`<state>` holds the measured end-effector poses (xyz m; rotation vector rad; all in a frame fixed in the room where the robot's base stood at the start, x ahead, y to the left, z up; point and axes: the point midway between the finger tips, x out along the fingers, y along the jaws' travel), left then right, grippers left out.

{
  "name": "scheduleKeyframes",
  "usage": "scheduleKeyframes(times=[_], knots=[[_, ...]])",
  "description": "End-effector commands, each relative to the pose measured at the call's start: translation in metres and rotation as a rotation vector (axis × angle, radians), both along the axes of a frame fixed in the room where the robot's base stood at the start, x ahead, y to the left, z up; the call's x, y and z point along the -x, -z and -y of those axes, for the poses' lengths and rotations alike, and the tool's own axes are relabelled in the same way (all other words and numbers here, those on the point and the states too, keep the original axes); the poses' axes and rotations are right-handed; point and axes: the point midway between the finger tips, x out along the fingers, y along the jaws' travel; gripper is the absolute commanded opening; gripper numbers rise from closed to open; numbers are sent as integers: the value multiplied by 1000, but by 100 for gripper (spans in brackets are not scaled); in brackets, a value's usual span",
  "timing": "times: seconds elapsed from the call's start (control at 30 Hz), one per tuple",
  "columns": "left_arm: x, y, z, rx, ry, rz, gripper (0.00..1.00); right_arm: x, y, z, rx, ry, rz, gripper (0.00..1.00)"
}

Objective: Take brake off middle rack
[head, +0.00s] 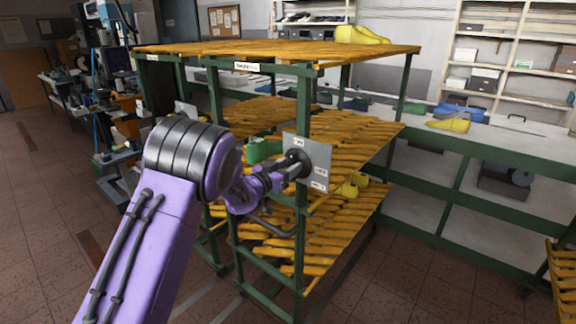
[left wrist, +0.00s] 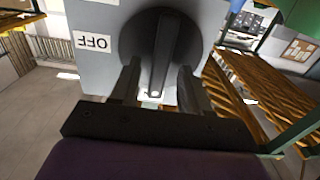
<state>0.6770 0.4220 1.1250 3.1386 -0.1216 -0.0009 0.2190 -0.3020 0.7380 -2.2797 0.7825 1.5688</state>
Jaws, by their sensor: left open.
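The rack (head: 304,110) has a green frame and orange-yellow slatted shelves. A grey brake plate (head: 319,153) with small white labels is on its front corner post. In the left wrist view, the plate (left wrist: 90,20) carries a black round knob (left wrist: 165,30) with a raised bar handle, and an upside-down "OFF" label (left wrist: 93,41) to its left. My left gripper (head: 288,170) is at the knob. In the left wrist view, its open fingers (left wrist: 157,88) stand on either side of the bar, apart from it as far as I can tell. My right gripper is out of view.
A long bench (head: 500,142) with lasts runs behind the rack. Tiled floor (head: 40,200) is clear at the left.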

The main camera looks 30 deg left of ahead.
Motion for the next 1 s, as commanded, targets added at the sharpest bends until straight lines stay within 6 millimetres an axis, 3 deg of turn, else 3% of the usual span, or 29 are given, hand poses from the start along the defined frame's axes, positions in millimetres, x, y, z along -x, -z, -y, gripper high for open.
scheduleKeyframes(times=[0.07, 0.2, 0.23, 0.63, 1.0], knots=[[0, 0, 0, 0, 0, 0, 46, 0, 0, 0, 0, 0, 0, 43], [0, 0, 0, 0, 0, 0, 3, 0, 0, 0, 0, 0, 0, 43], [0, 0, 0, 0, 0, 0, 0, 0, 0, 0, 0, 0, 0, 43], [0, 1, 1, -54, 0, 6, 0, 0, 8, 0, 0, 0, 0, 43], [0, 5, 4, -328, 1, 30, 0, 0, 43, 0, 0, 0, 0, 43]])
